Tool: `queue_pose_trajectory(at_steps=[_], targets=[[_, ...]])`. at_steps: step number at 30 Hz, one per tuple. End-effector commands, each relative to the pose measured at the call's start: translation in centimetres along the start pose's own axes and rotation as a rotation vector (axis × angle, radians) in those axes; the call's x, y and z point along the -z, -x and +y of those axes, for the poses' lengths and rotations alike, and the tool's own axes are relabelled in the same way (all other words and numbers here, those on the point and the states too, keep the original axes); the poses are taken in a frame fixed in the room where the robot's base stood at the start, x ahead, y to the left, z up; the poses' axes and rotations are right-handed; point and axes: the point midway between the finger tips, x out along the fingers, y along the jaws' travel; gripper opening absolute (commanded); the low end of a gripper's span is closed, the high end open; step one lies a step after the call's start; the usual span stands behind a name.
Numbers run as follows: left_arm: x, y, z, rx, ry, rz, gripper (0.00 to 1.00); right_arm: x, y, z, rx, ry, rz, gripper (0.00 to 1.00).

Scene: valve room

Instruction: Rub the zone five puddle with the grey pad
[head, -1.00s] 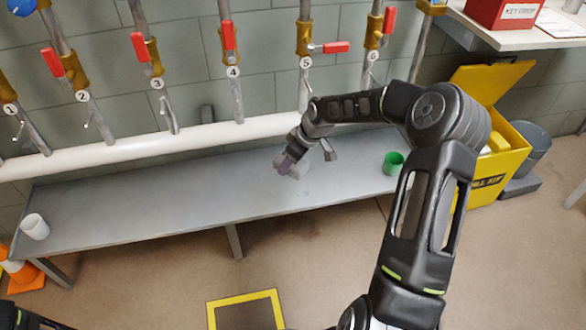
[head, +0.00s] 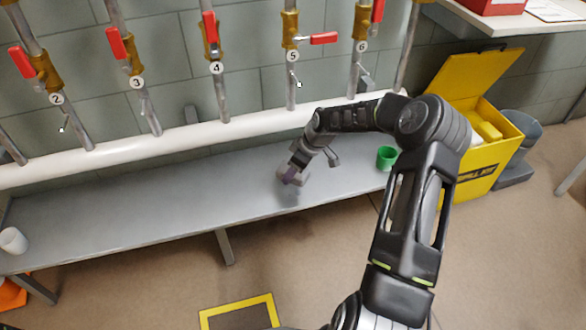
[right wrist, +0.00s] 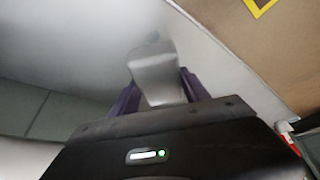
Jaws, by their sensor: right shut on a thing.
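My right gripper (head: 292,177) reaches down over the grey bench (head: 130,205), below the valve numbered five (head: 291,57). Its purple fingers are shut on the light grey pad (right wrist: 157,75), which shows between them in the right wrist view. In the head view the pad (head: 284,172) is partly hidden by the fingers. A faint dark patch (head: 288,190) lies on the bench just below the gripper; I cannot tell whether it is the puddle or a shadow. Whether the pad touches the bench is unclear. My left gripper is out of view.
A green cup (head: 386,158) stands right of the gripper on the bench. A white cup (head: 13,240) is at the far left end. A white pipe (head: 150,145) runs along the wall behind. A yellow bin (head: 485,150) stands at the right. The bench's middle left is clear.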

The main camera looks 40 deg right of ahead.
Motion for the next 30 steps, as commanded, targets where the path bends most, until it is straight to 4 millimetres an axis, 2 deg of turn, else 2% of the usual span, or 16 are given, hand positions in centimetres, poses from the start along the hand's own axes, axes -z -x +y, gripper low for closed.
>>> queue_pose_trajectory(at_steps=[3, 12, 30], targets=[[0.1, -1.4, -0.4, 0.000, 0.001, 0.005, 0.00, -0.7, -1.6, 0.0, 0.000, -0.001, 0.000, 0.22], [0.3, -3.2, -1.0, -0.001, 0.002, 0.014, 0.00, -1.6, -3.9, 0.0, 0.000, -0.001, 0.000, 0.22], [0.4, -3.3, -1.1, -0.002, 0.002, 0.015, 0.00, -1.7, -4.1, 0.0, 0.000, -0.001, 0.000, 0.22]])
